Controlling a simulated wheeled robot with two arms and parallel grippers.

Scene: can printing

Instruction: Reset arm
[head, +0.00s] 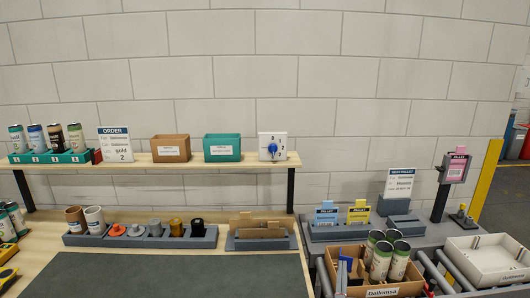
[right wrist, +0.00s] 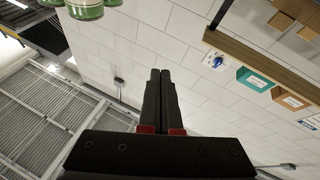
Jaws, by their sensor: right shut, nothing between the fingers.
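My right gripper (right wrist: 160,75) shows in the right wrist view with its two dark fingers side by side and closed. Nothing is between them. Blank wall lies behind the fingertips. I cannot clearly make out this gripper in the head view. My left gripper is in neither view.
A cardboard box (head: 385,291) with several cans (head: 380,262) stands at the lower right, beside a white tray (head: 487,262). The shelf (head: 255,160) holds cans, an order sign (head: 115,145), two boxes and a dial (head: 272,147). The dark mat (head: 165,275) is clear.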

